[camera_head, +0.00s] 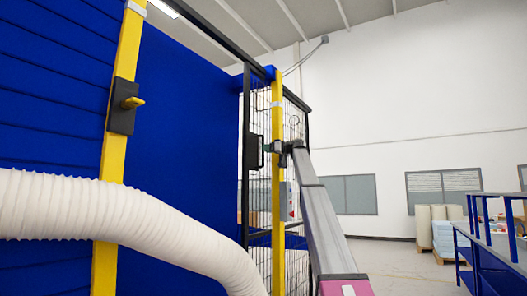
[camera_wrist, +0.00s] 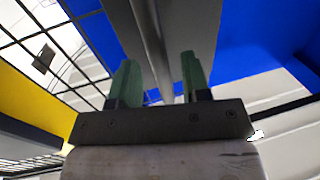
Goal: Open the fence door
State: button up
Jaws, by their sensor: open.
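The fence door (camera_head: 262,205), black-framed wire mesh, stands upright beside a yellow post (camera_head: 278,110) in the head view. A black handle (camera_head: 253,152) sits on its frame. My gripper (camera_head: 269,147) is at the handle's height, close to its right side. In the wrist view my gripper (camera_wrist: 157,66) has its two green fingers spread apart. A grey bar (camera_wrist: 152,40) runs between the fingers in that picture; I cannot tell whether it is the handle or whether it touches a finger. Mesh (camera_wrist: 45,50) shows at the upper left there.
A large white corrugated hose (camera_head: 120,215) crosses the lower left in front of blue panels (camera_head: 190,110). A yellow post with a dark latch box (camera_head: 121,108) stands at left. Blue shelving (camera_head: 480,255) is at right. The floor (camera_head: 400,265) between fence and shelving looks clear.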

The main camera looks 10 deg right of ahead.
jog(key=v, duration=0.8)
jog(key=shift+d, duration=0.25)
jog(key=shift+s, duration=0.1)
